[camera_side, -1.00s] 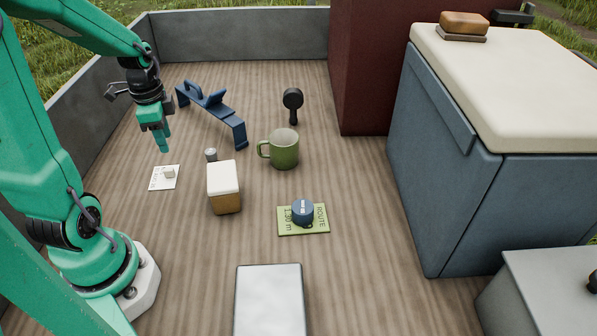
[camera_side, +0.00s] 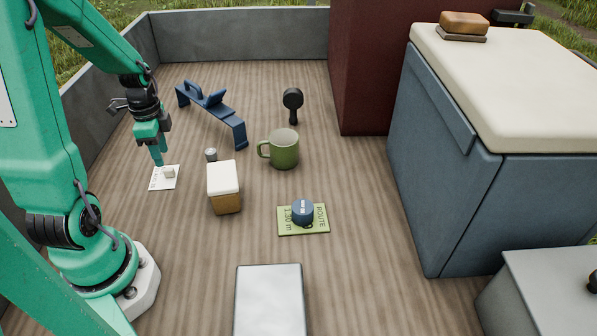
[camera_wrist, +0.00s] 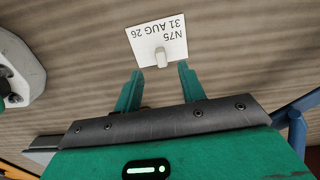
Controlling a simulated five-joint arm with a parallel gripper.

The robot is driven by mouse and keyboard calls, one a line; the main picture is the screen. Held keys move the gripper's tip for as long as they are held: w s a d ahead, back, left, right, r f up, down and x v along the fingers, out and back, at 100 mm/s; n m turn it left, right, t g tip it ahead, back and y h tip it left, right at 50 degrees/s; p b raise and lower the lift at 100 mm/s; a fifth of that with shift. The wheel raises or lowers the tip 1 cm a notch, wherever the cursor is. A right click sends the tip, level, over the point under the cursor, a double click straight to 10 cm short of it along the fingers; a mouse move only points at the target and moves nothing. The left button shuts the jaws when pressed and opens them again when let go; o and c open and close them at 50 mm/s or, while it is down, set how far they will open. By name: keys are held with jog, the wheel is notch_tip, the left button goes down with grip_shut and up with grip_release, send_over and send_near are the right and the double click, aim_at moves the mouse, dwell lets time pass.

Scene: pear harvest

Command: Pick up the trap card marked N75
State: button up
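The trap card is a white card (camera_side: 159,182) lying flat on the wooden deck at the left, with a small pale block (camera_side: 169,173) standing up on it. In the wrist view the card (camera_wrist: 145,40) reads N75 and 31 AUG 26, upside down, and the pale block (camera_wrist: 161,58) sits near its edge closest to me. My gripper (camera_side: 157,158) is above and just behind the card in the side view. In the wrist view its two fingers (camera_wrist: 158,74) are spread apart with nothing between them, and the block lies just beyond the fingertips.
A small grey cylinder (camera_side: 211,154), a white-topped brown block (camera_side: 224,194) and a green mug (camera_side: 285,150) stand to the right. A blue bracket (camera_side: 215,105) lies behind. A green route card (camera_side: 290,228) bears a blue round object (camera_side: 302,210). Deck left of the card is clear.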

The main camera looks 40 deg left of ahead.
aim_at(167, 169)
jog(key=shift+f, duration=0.1)
jog(key=shift+f, duration=2.5)
grip_shut()
